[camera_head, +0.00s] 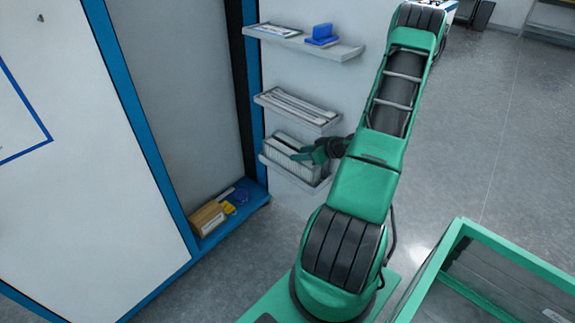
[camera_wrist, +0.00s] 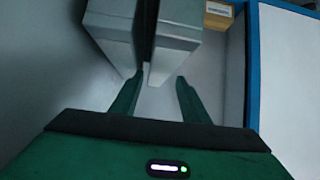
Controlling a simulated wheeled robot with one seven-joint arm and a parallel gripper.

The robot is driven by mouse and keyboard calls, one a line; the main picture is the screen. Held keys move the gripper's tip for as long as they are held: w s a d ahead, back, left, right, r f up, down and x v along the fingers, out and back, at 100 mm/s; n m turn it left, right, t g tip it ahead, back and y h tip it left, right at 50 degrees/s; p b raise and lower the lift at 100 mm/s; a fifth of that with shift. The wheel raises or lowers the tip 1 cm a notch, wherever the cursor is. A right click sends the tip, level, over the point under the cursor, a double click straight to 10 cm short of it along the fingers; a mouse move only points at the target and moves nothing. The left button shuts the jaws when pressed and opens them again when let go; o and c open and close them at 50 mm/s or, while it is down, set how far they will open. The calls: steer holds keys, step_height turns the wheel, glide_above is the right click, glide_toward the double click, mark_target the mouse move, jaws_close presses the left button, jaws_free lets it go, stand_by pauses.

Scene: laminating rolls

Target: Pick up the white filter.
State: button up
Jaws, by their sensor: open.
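A white, ribbed block that looks like the filter (camera_head: 287,144) sits on the lowest wall shelf (camera_head: 300,177) in the head view. My gripper (camera_head: 301,156) is at that shelf, close over the block's right part, and hides some of it. In the wrist view my gripper (camera_wrist: 160,80) is open, with its two green fingers apart. A pale block (camera_wrist: 174,45) lies just beyond the fingertips, with another grey block (camera_wrist: 110,28) to its left. I cannot tell which of these is the filter, or whether a finger touches either.
Two more shelves hang above: the middle one (camera_head: 297,107) holds flat pale pieces, the top one a blue item (camera_head: 322,34). A cardboard box (camera_head: 207,218) lies in the blue-framed bay on the left. A green-framed cart (camera_head: 520,258) stands at lower right.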

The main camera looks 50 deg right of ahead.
mark_target(290, 163)
steer(key=x, duration=0.4)
steer(key=shift+w+f, duration=0.15)
steer(key=shift+f, duration=0.2)
jaws_close()
steer(key=shift+a, duration=0.1)
